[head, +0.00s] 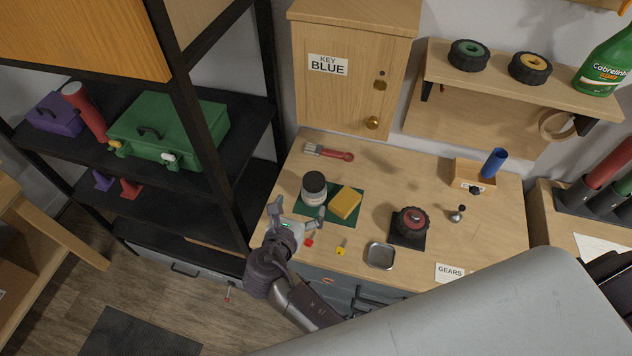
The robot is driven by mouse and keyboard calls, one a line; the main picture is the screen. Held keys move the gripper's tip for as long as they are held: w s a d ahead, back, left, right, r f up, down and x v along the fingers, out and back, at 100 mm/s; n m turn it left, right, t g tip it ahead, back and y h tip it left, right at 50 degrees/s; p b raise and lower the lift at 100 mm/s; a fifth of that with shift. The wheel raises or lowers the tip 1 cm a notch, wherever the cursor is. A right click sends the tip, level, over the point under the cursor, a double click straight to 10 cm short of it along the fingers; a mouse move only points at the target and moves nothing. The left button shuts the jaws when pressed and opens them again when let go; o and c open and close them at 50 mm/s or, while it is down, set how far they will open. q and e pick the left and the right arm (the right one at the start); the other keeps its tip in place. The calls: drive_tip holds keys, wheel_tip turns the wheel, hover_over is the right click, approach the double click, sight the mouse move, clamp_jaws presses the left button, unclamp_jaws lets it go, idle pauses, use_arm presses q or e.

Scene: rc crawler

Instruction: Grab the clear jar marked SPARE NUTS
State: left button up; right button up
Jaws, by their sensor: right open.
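A clear jar (313,196) with a dark lid stands upright on the bench, at the left part of a green mat. Its label is too small to read. My right gripper (299,212) is open and empty at the bench's front left, just in front of the jar. Its fingers are spread and point toward the jar. I cannot tell whether the right finger touches the jar or mat. My left gripper is not in view.
A yellow sponge (345,202) lies right of the jar. A red key (309,241), yellow key (341,247) and metal tray (380,255) lie along the front. A wheel (411,222) sits farther right. A red-handled tool (328,152) lies behind; a cabinet (351,95) hangs above.

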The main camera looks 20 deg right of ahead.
sight(314, 180)
drive_tip(key=b+x, duration=0.6)
drive_tip(key=x, duration=0.2)
drive_tip(key=shift+w+d+f, duration=0.1)
drive_tip(key=shift+d+f, duration=0.05)
drive_tip(key=b+x, duration=0.4)
drive_tip(key=b, duration=0.1)
drive_tip(key=shift+f, duration=0.3)
drive_tip(key=shift+w+d+b, duration=0.15)
drive_tip(key=shift+w+b, duration=0.25)
drive_tip(key=shift+w, duration=0.05)
drive_tip(key=shift+r, duration=0.1)
drive_tip(key=shift+s, duration=0.1)
drive_tip(key=c, duration=1.7)
drive_tip(key=shift+o, duration=0.2)
